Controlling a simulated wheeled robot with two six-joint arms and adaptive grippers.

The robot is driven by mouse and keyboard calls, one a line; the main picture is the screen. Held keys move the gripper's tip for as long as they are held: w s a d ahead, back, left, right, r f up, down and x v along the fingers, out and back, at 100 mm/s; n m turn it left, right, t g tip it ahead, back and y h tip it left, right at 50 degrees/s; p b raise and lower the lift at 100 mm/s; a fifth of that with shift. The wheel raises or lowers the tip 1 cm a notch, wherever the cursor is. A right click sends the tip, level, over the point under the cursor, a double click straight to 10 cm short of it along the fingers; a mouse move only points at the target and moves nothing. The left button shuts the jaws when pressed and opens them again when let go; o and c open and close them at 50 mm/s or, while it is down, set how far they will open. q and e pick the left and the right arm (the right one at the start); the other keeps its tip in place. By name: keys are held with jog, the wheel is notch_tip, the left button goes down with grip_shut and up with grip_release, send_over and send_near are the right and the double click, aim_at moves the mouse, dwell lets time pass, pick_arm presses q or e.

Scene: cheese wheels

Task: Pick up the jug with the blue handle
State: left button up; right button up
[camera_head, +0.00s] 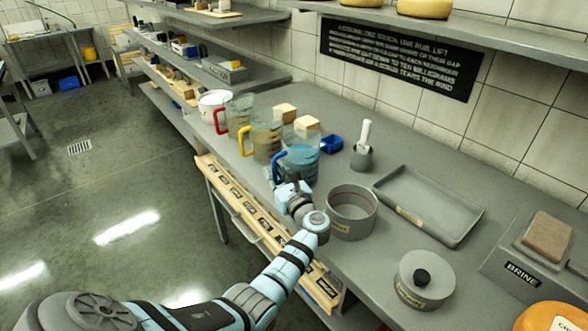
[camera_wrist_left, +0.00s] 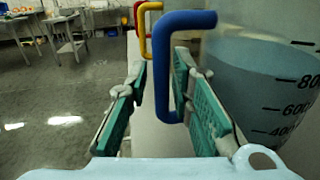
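The jug with the blue handle (camera_head: 302,164) stands on the grey counter, clear-walled with bluish liquid inside. Its blue handle (camera_head: 279,166) points left, toward the counter's front edge. My left gripper (camera_head: 284,188) is at the handle, and its fingertips are hard to make out in the head view. In the left wrist view, my left gripper (camera_wrist_left: 160,98) is open, with green-padded fingers apart. The blue handle (camera_wrist_left: 161,70) hangs between them, nearer the right finger. The jug's marked wall (camera_wrist_left: 270,85) fills the right side. My right gripper is not in view.
A yellow-handled jug (camera_head: 264,138) and a red-handled jug (camera_head: 236,115) stand behind the blue one. A grey round mould (camera_head: 351,213) sits close to my left wrist. A shallow tray (camera_head: 427,205) and a lidded pot (camera_head: 423,281) are to the right.

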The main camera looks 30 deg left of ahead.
pick_arm(q)
jog(key=shift+w+a+f, duration=0.15)
jog(key=shift+w+f, duration=0.1)
jog(key=shift+w, duration=0.35)
jog(key=shift+s+r, duration=0.25)
jog(key=shift+s, duration=0.2)
grip_shut()
jog(key=shift+w+a, duration=0.1)
jog(key=shift+w, duration=0.05)
